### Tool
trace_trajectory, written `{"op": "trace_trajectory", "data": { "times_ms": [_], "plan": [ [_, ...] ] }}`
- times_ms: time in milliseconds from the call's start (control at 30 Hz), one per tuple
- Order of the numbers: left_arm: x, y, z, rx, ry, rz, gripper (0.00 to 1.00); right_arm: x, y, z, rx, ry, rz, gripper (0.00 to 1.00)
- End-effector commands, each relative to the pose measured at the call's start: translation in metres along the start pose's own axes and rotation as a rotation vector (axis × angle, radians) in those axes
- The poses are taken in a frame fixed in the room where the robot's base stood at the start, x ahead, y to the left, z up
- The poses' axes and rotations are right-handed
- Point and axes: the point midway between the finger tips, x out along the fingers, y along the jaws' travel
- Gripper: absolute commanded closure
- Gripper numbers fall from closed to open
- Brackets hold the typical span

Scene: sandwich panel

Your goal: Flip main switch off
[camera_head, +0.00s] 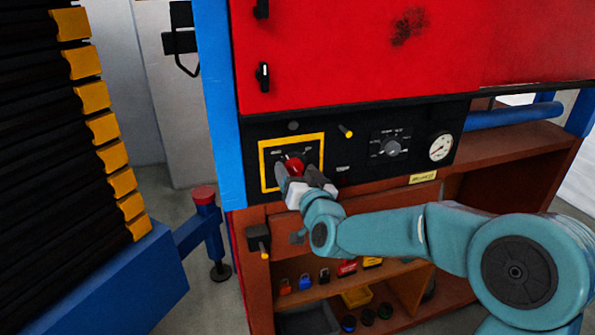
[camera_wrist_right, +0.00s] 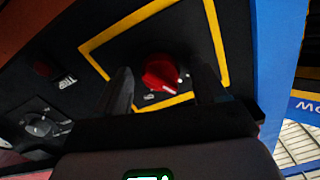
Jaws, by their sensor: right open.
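The main switch is a red rotary knob (camera_head: 293,165) inside a yellow square outline on the black control panel (camera_head: 357,180). In the right wrist view the red knob (camera_wrist_right: 162,74) sits ahead of and between my fingers. My right gripper (camera_head: 303,181) is in front of the knob, at the lower part of the yellow outline. In the wrist view my right gripper (camera_wrist_right: 165,88) is open, with one dark finger on each side of the knob. I cannot tell whether the fingers touch it. My left gripper is not in view.
To the right on the panel are a grey selector dial (camera_head: 392,147) and a round gauge (camera_head: 441,147). A yellow-tipped lever (camera_head: 346,131) sticks out above. Below is an open shelf (camera_head: 400,291) with padlocks. A blue post (camera_head: 217,100) stands close on the left.

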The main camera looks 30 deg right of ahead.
Motion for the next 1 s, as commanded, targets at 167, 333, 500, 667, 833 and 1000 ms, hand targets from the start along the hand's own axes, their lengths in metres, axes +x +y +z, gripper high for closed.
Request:
{"op": "trace_trajectory", "data": {
  "times_ms": [167, 333, 500, 667, 833, 1000],
  "plan": [
    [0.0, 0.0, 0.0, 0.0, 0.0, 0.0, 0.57, 0.0, 0.0, 0.0, 0.0, 0.0, 0.0, 0.29],
    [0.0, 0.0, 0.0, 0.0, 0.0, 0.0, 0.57, 0.0, 0.0, 0.0, 0.0, 0.0, 0.0, 0.85],
    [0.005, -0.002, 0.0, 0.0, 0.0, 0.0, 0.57, 0.0, 0.001, 0.002, -0.022, 0.001, 0.0, 0.85],
    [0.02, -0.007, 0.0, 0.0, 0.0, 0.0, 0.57, 0.0, 0.002, 0.004, -0.163, 0.002, 0.0, 0.85],
    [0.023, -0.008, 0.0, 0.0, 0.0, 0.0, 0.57, -0.001, 0.001, 0.001, -0.278, 0.001, 0.0, 0.85],
    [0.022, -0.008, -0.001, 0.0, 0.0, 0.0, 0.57, -0.001, 0.001, 0.0, -0.293, -0.001, 0.0, 0.85]
  ]
}}
